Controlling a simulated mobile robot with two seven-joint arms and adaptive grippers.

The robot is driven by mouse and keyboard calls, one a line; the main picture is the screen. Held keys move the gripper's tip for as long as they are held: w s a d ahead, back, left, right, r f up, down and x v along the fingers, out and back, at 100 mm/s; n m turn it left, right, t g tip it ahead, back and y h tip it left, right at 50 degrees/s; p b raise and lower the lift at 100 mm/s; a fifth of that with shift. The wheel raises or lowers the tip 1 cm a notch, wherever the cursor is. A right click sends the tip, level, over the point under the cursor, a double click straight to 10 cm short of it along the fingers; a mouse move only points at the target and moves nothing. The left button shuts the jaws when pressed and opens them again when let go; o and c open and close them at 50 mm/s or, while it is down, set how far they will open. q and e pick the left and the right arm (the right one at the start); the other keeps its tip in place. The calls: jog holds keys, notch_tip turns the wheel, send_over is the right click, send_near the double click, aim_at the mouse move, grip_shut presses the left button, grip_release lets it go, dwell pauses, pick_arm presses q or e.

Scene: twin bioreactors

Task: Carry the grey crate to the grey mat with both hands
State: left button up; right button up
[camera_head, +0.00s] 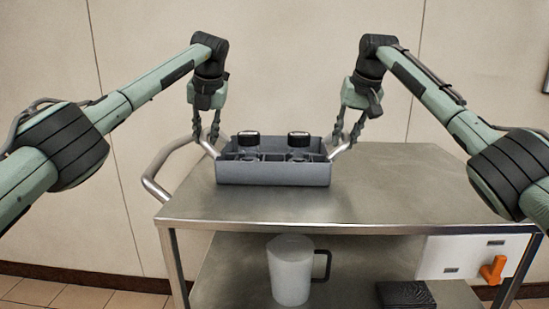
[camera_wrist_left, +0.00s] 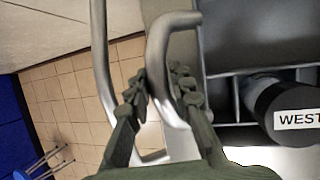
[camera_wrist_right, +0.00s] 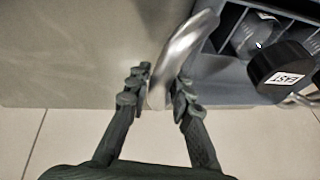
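The grey crate (camera_head: 272,174) is on or just above the cart's metal top. It holds two black-capped bottles, labelled WEST (camera_wrist_left: 290,112) and EAST (camera_wrist_right: 283,73). A bent silver handle sticks out at each end. My left gripper (camera_head: 205,138) has its fingers closed around the left handle (camera_wrist_left: 165,75), one finger on each side. My right gripper (camera_head: 346,138) has its fingers closed around the right handle (camera_wrist_right: 178,55) in the same way. I cannot make out a grey mat in any view.
The cart top (camera_head: 400,190) is clear to the right of the crate. A curved cart rail (camera_head: 152,186) rises at its left end. A white jug (camera_head: 290,270) and a dark block (camera_head: 405,295) are on the lower shelf. A plain wall stands behind.

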pick_arm(q)
grip_shut()
pick_arm(e)
grip_shut()
pick_arm(q)
jog(key=shift+r, duration=0.15)
pick_arm(e)
jog(key=shift+r, duration=0.15)
